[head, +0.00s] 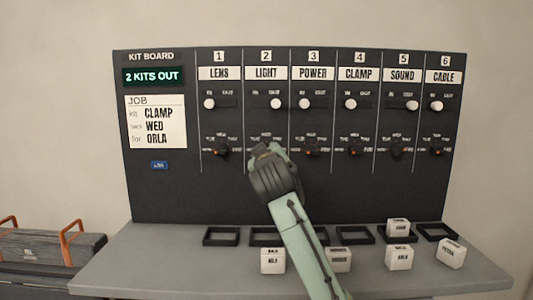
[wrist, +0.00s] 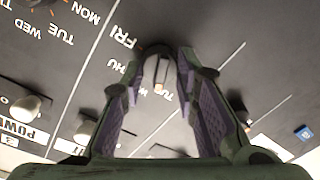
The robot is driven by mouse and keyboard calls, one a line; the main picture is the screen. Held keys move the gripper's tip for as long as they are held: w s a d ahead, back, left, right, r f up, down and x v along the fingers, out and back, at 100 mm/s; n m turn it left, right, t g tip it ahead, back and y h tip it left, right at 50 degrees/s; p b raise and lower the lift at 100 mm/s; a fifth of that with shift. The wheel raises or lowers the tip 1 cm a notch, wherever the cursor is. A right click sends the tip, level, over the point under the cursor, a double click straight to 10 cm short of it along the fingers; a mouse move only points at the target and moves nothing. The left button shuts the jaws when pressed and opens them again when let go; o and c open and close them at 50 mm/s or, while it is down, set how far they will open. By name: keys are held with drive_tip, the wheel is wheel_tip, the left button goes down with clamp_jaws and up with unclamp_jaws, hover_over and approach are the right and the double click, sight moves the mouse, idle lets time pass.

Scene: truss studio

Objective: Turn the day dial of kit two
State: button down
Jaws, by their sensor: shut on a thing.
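The kit board (head: 160,200) is a dark upright panel with numbered columns, each with a slider and a day dial. Column two is labelled LIGHT (head: 266,74); its white slider knob (head: 275,104) is at the right end. My gripper (head: 266,148) reaches up to the dial of column two and hides most of it in the head view. In the wrist view my gripper (wrist: 160,72) has its fingers on either side of the day dial of kit two (wrist: 158,72), shut on it. The wrist view is turned over. A FRI label (wrist: 122,37) shows beside the dial; its exact setting is unclear.
A job card (head: 156,121) reads CLAMP, WED, ORLA; a display (head: 153,76) reads 2 KITS OUT. The neighbouring dials of LENS (head: 221,149) and POWER (head: 311,148) are close by. White labelled blocks (head: 398,257) and dark frames (head: 221,236) stand on the grey shelf (head: 185,265).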

drive_tip(key=n+h, duration=0.1)
drive_tip(key=n, duration=1.1)
drive_tip(key=shift+a+f, duration=0.1)
drive_tip(key=shift+n, duration=0.3)
idle(0.3)
drive_tip(key=c, duration=1.2)
unclamp_jaws()
drive_tip(key=shift+c, duration=0.2)
drive_tip(key=s, duration=1.2)
drive_tip(key=shift+r, duration=0.35)
